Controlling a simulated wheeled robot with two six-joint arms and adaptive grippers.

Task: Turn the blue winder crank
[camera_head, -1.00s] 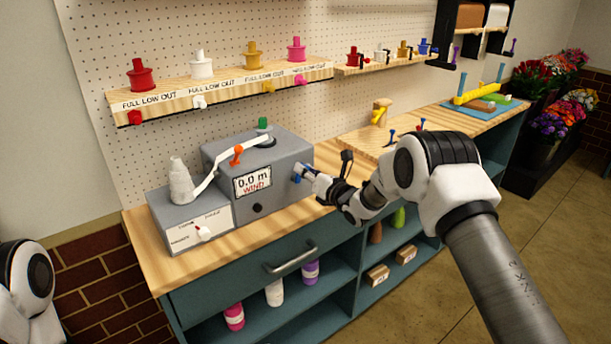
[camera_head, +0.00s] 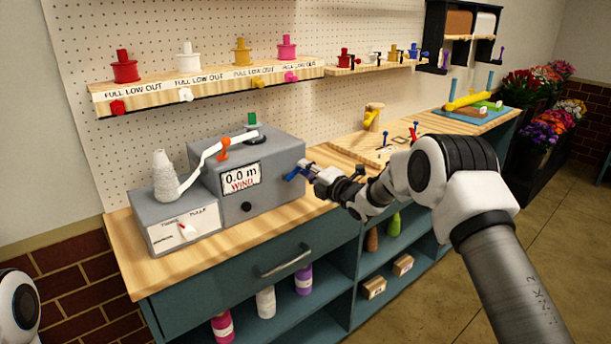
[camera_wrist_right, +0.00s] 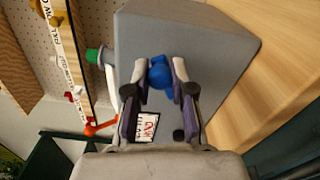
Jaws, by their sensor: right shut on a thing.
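The grey winder box (camera_head: 275,200) stands on the wooden bench, with a display (camera_head: 240,180) reading "0.0 m WIND". The blue crank (camera_head: 292,174) sticks out of the box's right side. My right gripper (camera_head: 303,171) is at that side, shut on the blue crank. In the right wrist view the crank's blue knob (camera_wrist_right: 160,74) sits between the two fingertips (camera_wrist_right: 161,78). White ribbon (camera_head: 200,165) runs from a white cone spool (camera_head: 164,175) past an orange lever (camera_head: 223,150) to the box top. My left gripper is out of view.
A low box with a white-red switch (camera_head: 188,231) adjoins the winder at left. A shelf of coloured spools (camera_head: 210,90) hangs above on the pegboard. A pegged board (camera_head: 370,149) lies to the right. A drawer handle (camera_head: 286,260) projects from the bench front.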

